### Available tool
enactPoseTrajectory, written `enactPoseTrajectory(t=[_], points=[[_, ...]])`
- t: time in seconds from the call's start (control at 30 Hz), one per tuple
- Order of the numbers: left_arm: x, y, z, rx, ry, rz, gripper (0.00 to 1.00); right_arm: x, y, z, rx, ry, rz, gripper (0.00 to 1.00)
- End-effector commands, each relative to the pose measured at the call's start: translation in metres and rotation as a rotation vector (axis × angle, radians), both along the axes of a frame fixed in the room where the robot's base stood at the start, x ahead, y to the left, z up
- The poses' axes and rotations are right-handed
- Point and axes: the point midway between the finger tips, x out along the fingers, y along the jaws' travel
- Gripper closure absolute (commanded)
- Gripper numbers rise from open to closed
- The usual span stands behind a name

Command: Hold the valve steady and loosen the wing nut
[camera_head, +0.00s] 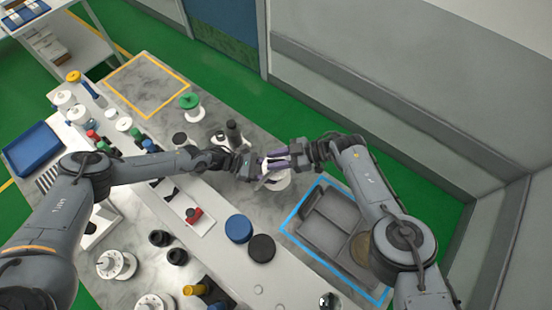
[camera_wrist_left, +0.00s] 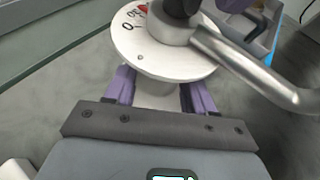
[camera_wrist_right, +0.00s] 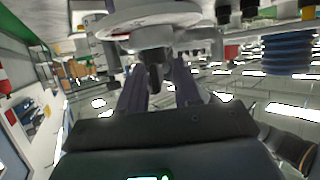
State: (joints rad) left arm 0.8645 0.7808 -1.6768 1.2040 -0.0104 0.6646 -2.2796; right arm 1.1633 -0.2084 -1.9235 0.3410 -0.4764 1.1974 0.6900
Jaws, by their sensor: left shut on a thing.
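The valve has a white round dial plate (camera_wrist_left: 165,45) with black numerals and a red mark, and a bent silver lever (camera_wrist_left: 260,72). My left gripper (camera_wrist_left: 160,92) is shut on its white body just under the plate. In the head view the valve (camera_head: 276,181) is partly hidden by both grippers. A dark wing nut (camera_wrist_right: 156,76) shows on the valve in the right wrist view, by the dial plate (camera_wrist_right: 150,20). My right gripper (camera_wrist_right: 160,82) has its purple fingers apart, one on each side of the nut, with gaps visible. Contact with the nut cannot be seen.
A grey compartment tray (camera_head: 330,222) lies inside a blue outline to the right. A blue disc (camera_head: 238,228) and a black disc (camera_head: 262,248) lie in front. A green-topped item (camera_head: 189,101) stands behind left. A yellow-outlined area (camera_head: 145,85) is empty.

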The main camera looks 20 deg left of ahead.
Motion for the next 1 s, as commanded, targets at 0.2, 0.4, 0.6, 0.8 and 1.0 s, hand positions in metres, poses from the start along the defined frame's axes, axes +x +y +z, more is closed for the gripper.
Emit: enactPoseTrajectory(t=[0.2,0.4,0.6,0.8,1.0], points=[[0.000,0.001,0.001,0.000,-0.001,0.001,0.98,0.000,0.000,0.001,0.001,-0.001,-0.001,0.67],[0.000,0.001,0.000,0.000,-0.001,0.001,0.98,0.004,-0.006,0.003,0.001,-0.003,-0.002,0.67],[0.000,0.001,0.000,0.000,-0.001,0.001,0.98,0.014,-0.030,0.015,0.000,-0.003,-0.003,0.67],[0.000,0.000,0.000,0.000,-0.001,0.001,0.98,0.028,-0.062,0.028,0.000,-0.003,-0.003,0.67],[0.000,0.000,0.000,0.000,-0.001,0.000,0.98,0.038,-0.087,0.039,0.000,-0.003,-0.001,0.67]])
